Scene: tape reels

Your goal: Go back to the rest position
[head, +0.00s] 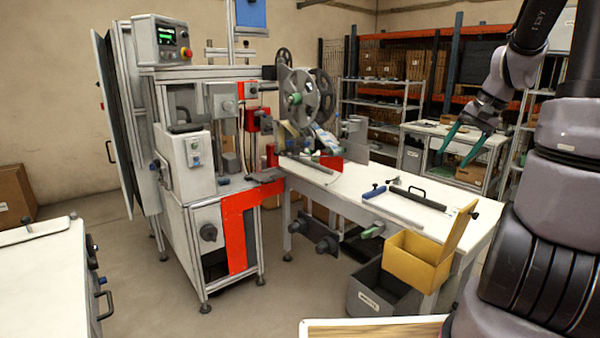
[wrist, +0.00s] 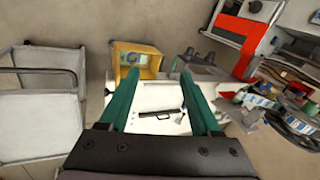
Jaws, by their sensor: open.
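My gripper (head: 462,148) is at the upper right of the head view, raised in the air on my arm. Its two green fingers are spread apart, with nothing between them. In the wrist view my gripper (wrist: 168,78) points down over the white worktable (wrist: 150,124), its fingers open and empty. The worktable also shows in the head view (head: 350,195), where a black-handled bar (head: 417,198) and a blue-handled tool (head: 374,191) lie on it. The tape reels (head: 303,98) are mounted on the machine at the table's far end.
A yellow bin (head: 415,262) hangs at the table's near edge, above a grey waste box (head: 375,293). The machine (head: 205,150) stands at the left. A white cart (head: 40,265) is at the lower left. Shelves (head: 385,105) line the back. Floor between cart and machine is clear.

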